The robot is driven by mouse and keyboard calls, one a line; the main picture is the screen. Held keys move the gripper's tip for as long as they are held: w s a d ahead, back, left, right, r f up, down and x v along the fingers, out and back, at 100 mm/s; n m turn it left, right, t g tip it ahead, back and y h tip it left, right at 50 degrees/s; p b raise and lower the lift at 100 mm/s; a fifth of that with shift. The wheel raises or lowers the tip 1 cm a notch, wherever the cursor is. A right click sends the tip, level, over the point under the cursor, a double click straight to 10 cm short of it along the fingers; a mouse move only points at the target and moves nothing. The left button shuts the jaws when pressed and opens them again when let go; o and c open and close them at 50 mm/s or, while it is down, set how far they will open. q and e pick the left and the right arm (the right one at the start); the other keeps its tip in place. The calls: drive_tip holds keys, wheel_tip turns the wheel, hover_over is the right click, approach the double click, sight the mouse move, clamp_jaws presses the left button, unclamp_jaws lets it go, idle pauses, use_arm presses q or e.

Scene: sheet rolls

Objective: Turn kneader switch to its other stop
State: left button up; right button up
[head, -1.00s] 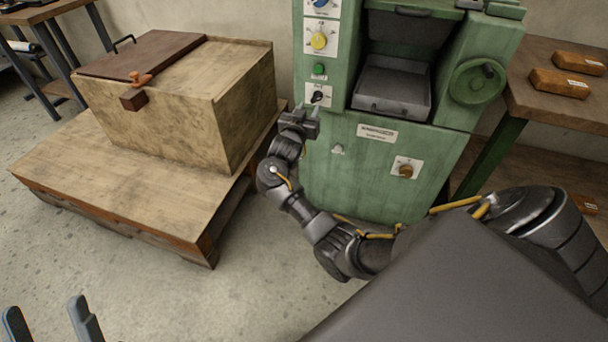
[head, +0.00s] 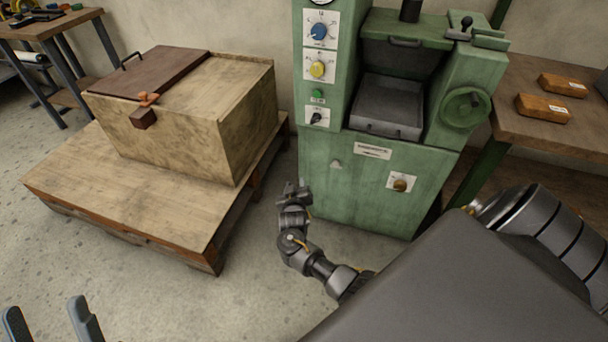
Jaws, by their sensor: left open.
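A black rotary switch (head: 316,118) sits on a small white plate on the green machine's (head: 335,205) left front column, below a green button (head: 317,94). Its label is too small to read, so I cannot confirm that it is the kneader switch. Its handle looks slanted, with the upper end to the left. My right gripper (head: 294,187) is below the switch, clear of it, by the machine's lower left side. Its fingers look slightly apart with nothing between them. My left gripper (head: 50,322) is open and empty at the bottom left corner, far from the machine.
Blue (head: 318,31) and yellow (head: 317,69) dials are above the switch; a brown knob (head: 400,185) is on the lower panel. A wooden box (head: 190,125) stands on a low platform (head: 80,180) at left. A bench (head: 520,130) with orange-brown blocks is at right.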

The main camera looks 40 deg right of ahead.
drive_tip(key=s+a+f+n+g+y+p, duration=0.2)
drive_tip(key=s+a+f+n+y+p, duration=0.1)
drive_tip(key=s+f, duration=0.6)
wheel_tip(320, 180, down, 2)
drive_tip(key=shift+s+a+f+y+p, duration=0.1)
drive_tip(key=shift+s+a+y+p, duration=0.15)
drive_tip(key=shift+p, duration=0.35)
